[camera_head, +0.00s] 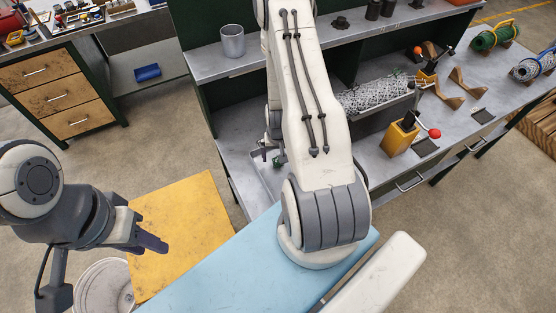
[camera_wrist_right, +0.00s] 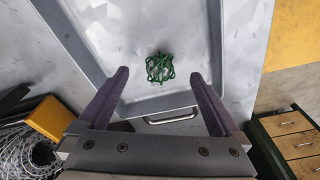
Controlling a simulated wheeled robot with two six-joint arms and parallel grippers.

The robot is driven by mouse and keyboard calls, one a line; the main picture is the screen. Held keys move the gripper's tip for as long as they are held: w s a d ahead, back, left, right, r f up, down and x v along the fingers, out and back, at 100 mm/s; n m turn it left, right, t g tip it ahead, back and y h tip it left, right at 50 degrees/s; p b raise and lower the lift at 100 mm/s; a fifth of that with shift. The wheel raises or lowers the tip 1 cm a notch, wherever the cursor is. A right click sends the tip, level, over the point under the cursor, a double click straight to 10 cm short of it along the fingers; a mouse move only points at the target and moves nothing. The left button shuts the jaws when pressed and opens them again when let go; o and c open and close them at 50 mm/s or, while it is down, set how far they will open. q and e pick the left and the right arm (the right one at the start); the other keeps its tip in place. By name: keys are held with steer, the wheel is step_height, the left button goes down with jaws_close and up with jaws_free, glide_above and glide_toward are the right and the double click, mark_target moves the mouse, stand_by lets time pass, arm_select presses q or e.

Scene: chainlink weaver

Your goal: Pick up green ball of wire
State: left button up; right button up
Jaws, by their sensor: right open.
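The green ball of wire (camera_wrist_right: 160,68) lies in a shallow grey metal tray (camera_wrist_right: 88,62) in the right wrist view. A bit of its green shows in the head view (camera_head: 280,159), beside my right arm. My right gripper (camera_wrist_right: 159,74) is open, its two purple fingers standing left and right of the ball with gaps on both sides. In the head view my arm largely hides this gripper. My left gripper (camera_head: 148,242) is at the lower left of the head view, over the yellow top and away from the ball; its finger gap does not show clearly.
The tray has a bar handle (camera_wrist_right: 171,117) near the ball. On the bench are a chainlink roll (camera_head: 372,95), a yellow block with a red-knobbed lever (camera_head: 400,138) and wire spools (camera_head: 495,36). A grey cup (camera_head: 232,41) stands on the upper shelf.

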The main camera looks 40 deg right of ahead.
steer(key=shift+w+d+f+p, duration=0.1)
steer(key=shift+f+p, duration=0.05)
steer(key=shift+f, duration=0.55)
steer(key=shift+w+f+p, duration=0.1)
steer(key=shift+f+p, duration=0.05)
steer(key=shift+f, duration=0.55)
steer(key=c, duration=1.5)
steer(key=shift+o, duration=0.2)
steer(key=shift+r, duration=0.1)
steer(key=shift+r+b, duration=0.45)
steer(key=shift+r, duration=0.35)
step_height(320, 180, up, 2)
steer(key=shift+s+r+b, duration=0.1)
steer(key=shift+r+b, duration=0.1)
steer(key=shift+b, duration=0.35)
steer(key=s+a+r+p, duration=0.4)
steer(key=s+r+p, duration=0.3)
steer(key=s+p, duration=0.2)
steer(key=shift+s+a, duration=0.4)
steer(key=shift+s, duration=0.35)
